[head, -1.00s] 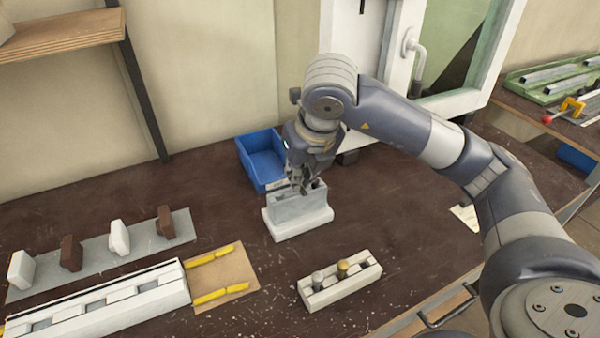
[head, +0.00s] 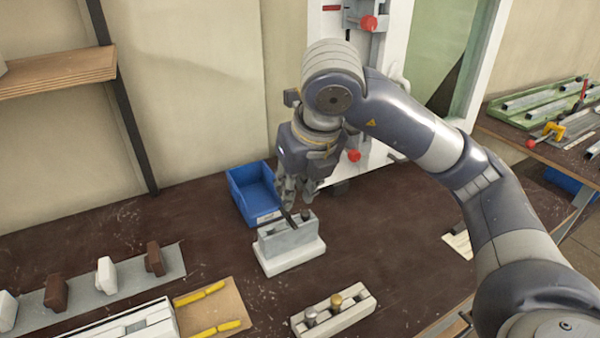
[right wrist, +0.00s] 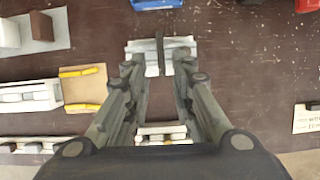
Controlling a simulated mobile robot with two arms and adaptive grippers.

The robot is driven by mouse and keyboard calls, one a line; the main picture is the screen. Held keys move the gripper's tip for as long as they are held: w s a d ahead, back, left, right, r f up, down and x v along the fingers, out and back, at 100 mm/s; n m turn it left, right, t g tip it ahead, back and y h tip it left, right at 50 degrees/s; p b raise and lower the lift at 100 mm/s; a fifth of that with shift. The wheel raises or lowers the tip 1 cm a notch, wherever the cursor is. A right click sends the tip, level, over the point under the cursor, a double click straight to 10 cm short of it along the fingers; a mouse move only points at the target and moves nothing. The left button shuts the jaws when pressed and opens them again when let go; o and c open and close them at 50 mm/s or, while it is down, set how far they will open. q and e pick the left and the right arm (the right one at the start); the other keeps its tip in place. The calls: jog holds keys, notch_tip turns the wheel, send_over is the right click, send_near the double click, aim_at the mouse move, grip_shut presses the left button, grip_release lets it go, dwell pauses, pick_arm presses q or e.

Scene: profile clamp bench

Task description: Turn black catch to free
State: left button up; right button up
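The black catch (head: 288,218) is a thin dark bar on top of a pale grey block with a white base (head: 290,262). In the right wrist view the catch (right wrist: 160,53) runs up and down the picture, across the long side of the block (right wrist: 181,47). My right gripper (head: 297,198) points down just above the block. Its fingers are apart, with the catch showing between the fingertips (right wrist: 158,68); I see nothing gripped. Whether a finger touches the catch is unclear. My left gripper is not in view.
A blue bin (head: 252,192) stands close behind the block. A white holder (head: 334,312) with two knobbed pins lies in front. At the left are a grey strip (head: 82,295) with brown and white blocks and a board (head: 208,306) with yellow handles.

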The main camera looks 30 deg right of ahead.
jog(key=shift+v, duration=2.4)
